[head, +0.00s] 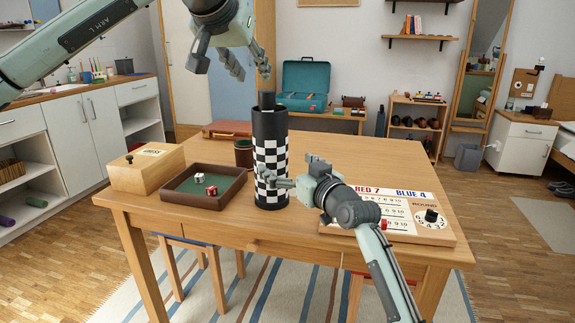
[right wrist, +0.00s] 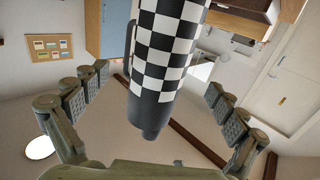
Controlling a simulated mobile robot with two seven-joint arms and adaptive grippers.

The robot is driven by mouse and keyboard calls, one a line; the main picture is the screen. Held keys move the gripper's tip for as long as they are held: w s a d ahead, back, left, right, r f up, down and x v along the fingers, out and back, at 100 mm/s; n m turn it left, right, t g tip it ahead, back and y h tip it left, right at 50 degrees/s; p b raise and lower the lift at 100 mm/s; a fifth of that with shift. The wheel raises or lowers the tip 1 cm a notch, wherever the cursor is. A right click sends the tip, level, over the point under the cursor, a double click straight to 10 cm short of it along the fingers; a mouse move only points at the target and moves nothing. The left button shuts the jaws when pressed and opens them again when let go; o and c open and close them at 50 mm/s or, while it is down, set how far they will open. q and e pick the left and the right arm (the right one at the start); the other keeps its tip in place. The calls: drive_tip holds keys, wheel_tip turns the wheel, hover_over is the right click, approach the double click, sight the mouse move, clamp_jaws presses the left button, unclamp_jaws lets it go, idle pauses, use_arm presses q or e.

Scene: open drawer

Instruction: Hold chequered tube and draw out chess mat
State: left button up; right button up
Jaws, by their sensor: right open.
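The black-and-white chequered tube (head: 271,157) stands upright on the table. A narrower dark piece (head: 267,100) sticks up from its top; whether this is the mat's end or a cap, I cannot tell. My left gripper (head: 252,72) is above the tube's top, fingers apart, empty and not touching it. My right gripper (head: 283,181) is at the tube's lower half, from the right. In the right wrist view the tube (right wrist: 166,60) appears between the spread fingers of the right gripper (right wrist: 157,88), with gaps on both sides. No unrolled mat shows.
A brown dice tray (head: 240,187) and a wooden box (head: 147,168) stand left of the tube. A dark cup (head: 243,152) is behind it. A scoreboard (head: 395,215) lies at the front right, partly under my right arm. The table's back right (head: 350,150) is clear.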

sight(272, 154)
drive_tip(key=x, duration=0.7)
drive_tip(key=shift+r, duration=0.1)
